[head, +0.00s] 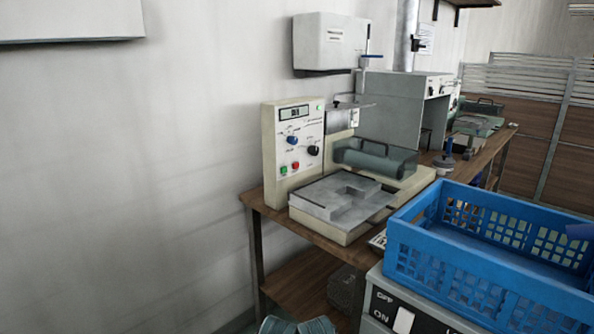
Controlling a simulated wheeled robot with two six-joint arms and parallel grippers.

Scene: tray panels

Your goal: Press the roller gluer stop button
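The roller gluer (330,211) is a beige bench machine on a wooden table, with a grey roller (375,161) under a clear cover. Its upright control panel (301,150) faces me at the left, with a small display (293,113), a blue knob and a black knob. Low on the panel are a red button (295,166) and a green button (283,170). No label on the red button can be read, and I cannot tell whether it is pressed. Neither gripper can be made out in the head view.
A blue crate (470,283) stands in the right foreground on a grey unit with an ON/OFF switch (403,321). A wooden table (319,241) carries the gluer and a grey machine (400,105) behind it. A white box hangs on the wall above. The left side is bare wall.

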